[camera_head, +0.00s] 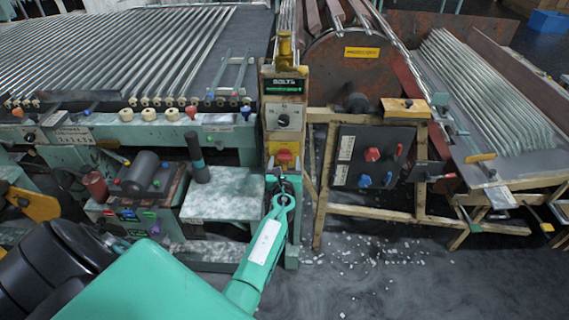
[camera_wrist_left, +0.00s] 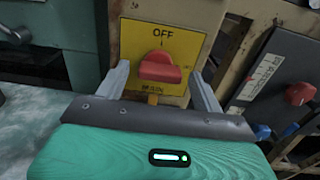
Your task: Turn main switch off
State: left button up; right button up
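The main switch is a red rotary knob (camera_head: 284,157) on a yellow plate, low on the beige control post (camera_head: 269,121). In the left wrist view the red knob (camera_wrist_left: 160,68) lies roughly horizontal on the yellow plate (camera_wrist_left: 139,42), below the word OFF. My left gripper (camera_head: 284,184) is just below the switch in the head view. In the left wrist view its two grey fingers (camera_wrist_left: 160,80) stand apart on either side of the knob, with gaps visible to both. Whether the fingertips reach the knob's depth is unclear. My right gripper is not in view.
Above the switch on the post are a dial (camera_head: 284,120) and a green display. To the right a dark panel (camera_head: 371,158) carries red and blue knobs. Machine frames with glass tubes (camera_head: 120,50) flank the post. White fragments lie on the dark floor (camera_head: 370,265).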

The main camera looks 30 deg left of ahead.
pick_arm(q)
jog(key=c, duration=0.8)
jog(key=shift+f+n+b, duration=0.1)
jog(key=shift+n+b, duration=0.3)
jog(key=shift+n, duration=0.2)
jog(key=shift+n+b, duration=0.7)
jog(key=shift+n, duration=0.4)
jog(key=shift+n+b, duration=0.55)
jog(key=shift+n, duration=0.35)
jog(key=n+b, duration=0.3)
jog(key=n, duration=0.2)
jog(key=shift+n, duration=0.3)
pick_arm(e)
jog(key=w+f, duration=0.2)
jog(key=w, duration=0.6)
pick_arm(q)
jog(key=n+b, duration=0.3)
jog(key=n, duration=0.3)
jog(key=shift+s+a+b, duration=0.1)
jog(key=shift+b, duration=0.3)
jog(key=shift+n, duration=0.6)
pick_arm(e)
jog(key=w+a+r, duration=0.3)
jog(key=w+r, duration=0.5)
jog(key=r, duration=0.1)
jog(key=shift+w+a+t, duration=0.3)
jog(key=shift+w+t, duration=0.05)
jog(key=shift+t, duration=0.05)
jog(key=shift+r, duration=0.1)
